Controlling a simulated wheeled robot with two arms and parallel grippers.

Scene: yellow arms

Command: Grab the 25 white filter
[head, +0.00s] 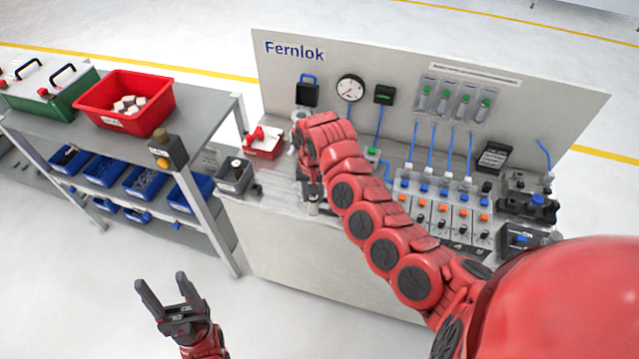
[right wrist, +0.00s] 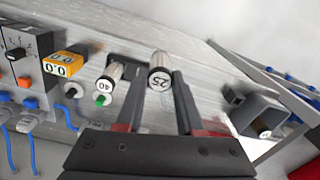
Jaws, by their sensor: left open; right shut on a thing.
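The white filter marked 25 (right wrist: 159,76) is a pale cylinder with a round numbered end. In the right wrist view it sits between the two dark fingers of my right gripper (right wrist: 157,88), which is shut on it. In the head view my right gripper (head: 311,183) is over the bench's front left part, and a pale piece of the filter (head: 313,207) shows below it. I cannot tell whether the filter touches the bench. A similar filter marked 40 (right wrist: 107,80) stands beside it. My left gripper (head: 163,292) is open and empty over the floor.
The Fernlok bench (head: 285,250) carries a row of valves with blue tubes (head: 440,205) at right and a grey bin (head: 236,175) at its left edge. A shelf with a red bin (head: 125,100) and blue bins (head: 148,181) stands left. My right arm hides the bench's middle.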

